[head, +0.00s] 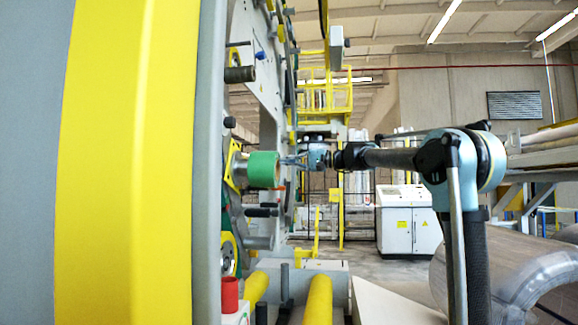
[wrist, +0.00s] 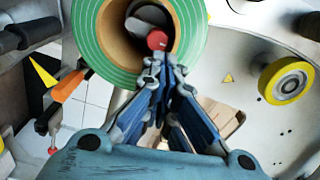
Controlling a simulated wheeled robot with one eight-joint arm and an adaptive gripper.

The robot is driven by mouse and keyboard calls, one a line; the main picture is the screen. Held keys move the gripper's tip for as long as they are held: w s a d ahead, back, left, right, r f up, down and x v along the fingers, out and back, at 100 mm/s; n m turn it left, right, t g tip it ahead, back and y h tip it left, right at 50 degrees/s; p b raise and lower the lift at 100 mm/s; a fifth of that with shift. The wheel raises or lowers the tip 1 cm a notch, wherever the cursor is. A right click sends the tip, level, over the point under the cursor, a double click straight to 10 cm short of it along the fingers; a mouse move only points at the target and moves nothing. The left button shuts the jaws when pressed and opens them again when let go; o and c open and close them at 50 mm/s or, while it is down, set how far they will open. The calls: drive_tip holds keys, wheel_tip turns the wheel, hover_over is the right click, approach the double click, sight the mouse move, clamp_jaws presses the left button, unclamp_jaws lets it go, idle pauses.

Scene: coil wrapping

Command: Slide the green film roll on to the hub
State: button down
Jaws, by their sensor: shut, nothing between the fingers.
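The green film roll (head: 263,170) sits at the machine's side in the head view, against a grey collar on the yellow flange (head: 236,167). In the wrist view the roll (wrist: 88,48) shows its ringed green end face and brown core (wrist: 113,25). A grey part with a red round end (wrist: 157,40) shows inside the core; I cannot tell for sure that it is the hub's end. My gripper (head: 286,160) is shut and empty just right of the roll. Its blue fingertips (wrist: 160,62) overlap the core's lower edge in the wrist view; contact is unclear.
A yellow-rimmed wheel (wrist: 286,82) stands right of the roll in the wrist view. Dark rods (head: 240,74) stick out of the machine above and below the roll. A red cylinder (head: 230,293) stands lower left.

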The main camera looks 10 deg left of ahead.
drive_tip(key=shift+s+a, duration=0.1)
drive_tip(key=shift+a, duration=0.45)
drive_tip(key=shift+d, duration=0.1)
drive_tip(key=w+d, duration=0.1)
drive_tip(key=d, duration=1.3)
drive_tip(key=shift+d, duration=0.25)
drive_tip(key=shift+a+f, duration=0.1)
idle(0.4)
drive_tip(key=s+a+m, duration=0.4)
drive_tip(key=a+m, duration=0.5)
drive_tip(key=a, duration=0.4)
drive_tip(key=shift+a+f, duration=0.15)
drive_tip(key=shift+a, duration=0.1)
idle(0.3)
drive_tip(key=shift+a, duration=0.4)
idle(0.6)
drive_tip(key=shift+d, duration=0.1)
